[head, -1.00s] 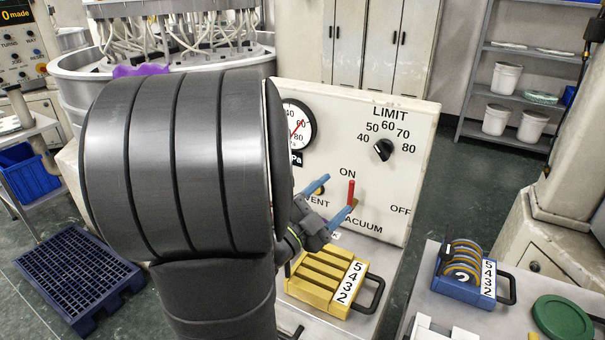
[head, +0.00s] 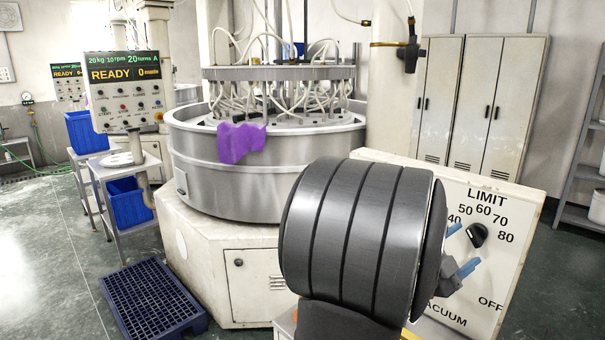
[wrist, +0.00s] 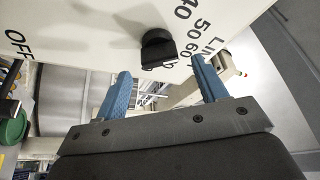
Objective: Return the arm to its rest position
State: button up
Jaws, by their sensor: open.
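My gripper (head: 461,248) is beside the white control panel (head: 512,262), partly hidden behind my own dark arm link. Its two blue fingers are apart with nothing between them, and they also show in the wrist view (wrist: 160,72). The black LIMIT knob (head: 477,236) on the panel is close by the fingers; in the wrist view the knob (wrist: 158,50) appears beyond the gap between the fingertips. I cannot tell the exact distance. The panel's gauge and lever are hidden behind my arm in the head view.
A round steel machine (head: 225,180) with a purple cloth (head: 240,142) on its rim stands behind my arm. A dark blue pallet (head: 150,300) lies on the floor at left. Grey lockers (head: 480,105) and a shelf (head: 585,150) stand at the back right.

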jog(key=shift+x, duration=1.9)
jog(key=shift+a, duration=0.15)
jog(key=v, duration=1.7)
jog(key=x, duration=1.7)
jog(key=shift+d, duration=0.25)
jog(key=n+t, duration=0.2)
jog(key=n, duration=0.2)
jog(key=shift+n, duration=0.4)
jog(key=n+t, duration=0.1)
jog(key=n, duration=0.2)
jog(key=n+t+y, duration=0.1)
jog(key=n+t, duration=0.1)
jog(key=n, duration=0.1)
jog(key=shift+s+y, duration=0.1)
jog(key=shift+y, duration=0.2)
send_near(473, 240)
jog(key=x, duration=0.3)
jog(key=shift+w+d+r, duration=0.15)
jog(key=shift+w+d, duration=0.05)
jog(key=shift+d, duration=0.05)
